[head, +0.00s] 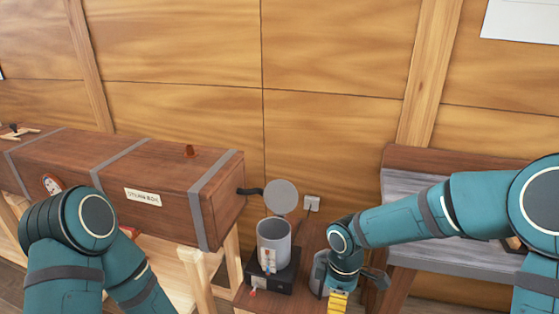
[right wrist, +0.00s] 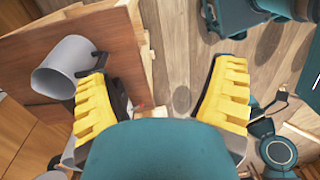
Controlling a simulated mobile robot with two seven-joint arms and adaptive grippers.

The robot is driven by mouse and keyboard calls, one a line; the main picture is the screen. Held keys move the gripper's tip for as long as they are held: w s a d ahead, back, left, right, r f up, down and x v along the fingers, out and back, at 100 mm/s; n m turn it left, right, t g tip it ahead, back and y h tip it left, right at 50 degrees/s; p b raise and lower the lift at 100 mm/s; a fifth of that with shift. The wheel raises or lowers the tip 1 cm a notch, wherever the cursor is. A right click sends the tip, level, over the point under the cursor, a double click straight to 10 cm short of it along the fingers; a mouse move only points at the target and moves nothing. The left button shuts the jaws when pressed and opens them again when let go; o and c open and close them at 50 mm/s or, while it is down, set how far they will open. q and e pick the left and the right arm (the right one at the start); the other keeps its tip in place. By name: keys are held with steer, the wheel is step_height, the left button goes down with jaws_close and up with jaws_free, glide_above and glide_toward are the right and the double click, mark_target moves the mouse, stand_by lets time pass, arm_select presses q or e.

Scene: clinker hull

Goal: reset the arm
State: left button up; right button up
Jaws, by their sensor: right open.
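My right arm comes in from the right in the head view, and its gripper (head: 340,300) hangs low at the lower middle, partly cut off by the frame edge. In the right wrist view the two yellow-padded fingers of the right gripper (right wrist: 162,80) stand wide apart with nothing between them. Wooden floor shows beyond the gap. My left arm (head: 85,240) is bent at the lower left of the head view. Its gripper is out of the picture.
A long wooden steam box (head: 160,165) stands on trestles at left. A grey pot (head: 273,238) sits on a black heater (head: 272,274), with a round grey disc (head: 281,196) above. A grey cylinder (head: 319,270) is close beside the right gripper. A grey-topped bench (head: 400,190) stands at right.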

arm_select(q)
steer(key=shift+s, duration=0.2)
arm_select(e)
steer(key=s+a+f+m+t+y, duration=0.1)
steer(key=s+f+m, duration=0.5)
steer(key=f+m, duration=0.2)
steer(key=s+a+f+m+t+y, duration=0.1)
steer(key=s+a+f+m+y, duration=0.1)
steer(key=s+f+m, duration=0.4)
step_height(320, 180, down, 4)
steer(key=m, duration=0.2)
steer(key=shift+r+m+t, duration=0.25)
steer(key=shift+m+t, duration=0.05)
steer(key=shift+w, duration=0.1)
